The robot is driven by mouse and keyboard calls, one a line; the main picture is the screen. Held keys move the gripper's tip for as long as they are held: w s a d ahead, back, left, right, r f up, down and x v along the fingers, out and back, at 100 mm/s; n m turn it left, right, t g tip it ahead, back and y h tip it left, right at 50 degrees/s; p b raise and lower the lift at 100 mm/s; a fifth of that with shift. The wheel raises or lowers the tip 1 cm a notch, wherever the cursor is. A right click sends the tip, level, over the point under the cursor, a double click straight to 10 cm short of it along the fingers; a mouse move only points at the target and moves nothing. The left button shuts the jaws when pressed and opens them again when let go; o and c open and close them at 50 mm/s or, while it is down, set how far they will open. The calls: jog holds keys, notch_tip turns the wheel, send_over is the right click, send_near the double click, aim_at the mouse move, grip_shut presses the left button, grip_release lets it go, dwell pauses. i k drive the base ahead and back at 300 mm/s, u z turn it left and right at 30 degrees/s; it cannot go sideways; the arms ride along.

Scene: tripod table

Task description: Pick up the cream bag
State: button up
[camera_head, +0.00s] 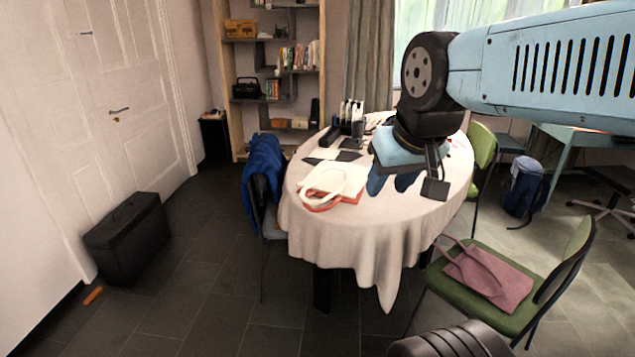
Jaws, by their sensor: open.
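The cream bag (339,179) lies flat on the round table with a pale cloth (340,238), near its left edge. Its handles loop toward the front left. Something red (349,199) shows under and beside the bag; I cannot tell exactly what it is. My gripper (393,184) is above the table, to the right of the bag in the picture, with its blue fingers pointing down. It is open and holds nothing that I can see. My arm hides part of the table's far right side.
Dark items and papers (335,153) lie at the table's back. A chair with a blue jacket (262,170) stands left. A green chair (490,300) with a mauve bag (487,272) stands front right. A black case (128,238) is by the door. The front tabletop is clear.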

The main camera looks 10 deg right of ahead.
aim_at(344, 180)
jog(key=z, duration=0.2)
jog(key=i, duration=0.9)
jog(key=u, duration=0.1)
